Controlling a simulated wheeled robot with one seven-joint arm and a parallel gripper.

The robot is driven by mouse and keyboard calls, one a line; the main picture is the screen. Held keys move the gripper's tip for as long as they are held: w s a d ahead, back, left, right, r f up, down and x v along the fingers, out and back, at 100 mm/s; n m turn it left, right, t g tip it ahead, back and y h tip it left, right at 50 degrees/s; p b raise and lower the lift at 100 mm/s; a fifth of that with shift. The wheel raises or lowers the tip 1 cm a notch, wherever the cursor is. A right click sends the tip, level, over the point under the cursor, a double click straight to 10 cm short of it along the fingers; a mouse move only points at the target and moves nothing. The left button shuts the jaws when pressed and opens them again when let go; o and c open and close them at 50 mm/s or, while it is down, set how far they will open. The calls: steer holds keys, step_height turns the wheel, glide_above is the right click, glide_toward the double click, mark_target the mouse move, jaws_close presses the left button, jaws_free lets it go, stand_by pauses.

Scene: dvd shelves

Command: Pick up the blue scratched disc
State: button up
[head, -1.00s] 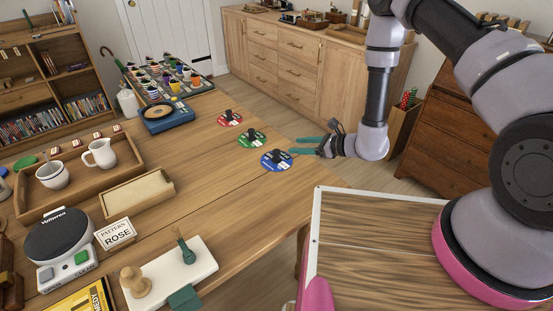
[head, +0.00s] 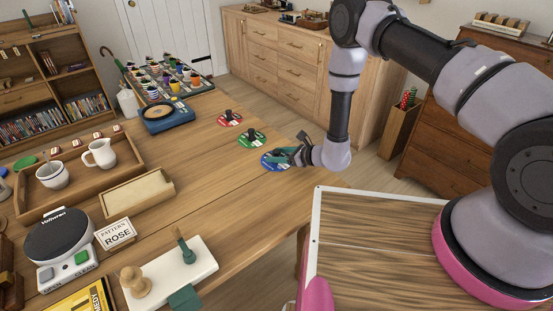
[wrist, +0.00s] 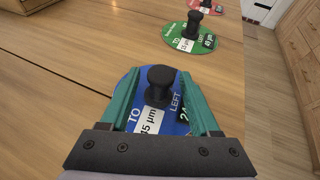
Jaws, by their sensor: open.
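The blue disc (head: 267,161) lies flat on the wooden table near its right edge, partly hidden by my gripper in the head view. In the wrist view the blue disc (wrist: 181,128) carries a black knob (wrist: 160,84), white lettering and a white label. My gripper (head: 284,157) is open. In the wrist view its two teal fingers (wrist: 160,95) stand on either side of the black knob, with the knob between them. I cannot tell whether a finger touches it. Scratches on the disc are too small to make out.
A green disc (head: 251,140) and a red disc (head: 230,120), each with a black knob, lie farther back. A blue device (head: 168,117) and a wooden tray (head: 137,192) stand to the left. The table around the blue disc is clear.

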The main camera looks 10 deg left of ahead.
steer(key=shift+w+a, duration=0.1)
steer(key=shift+a, duration=0.1)
jaws_close()
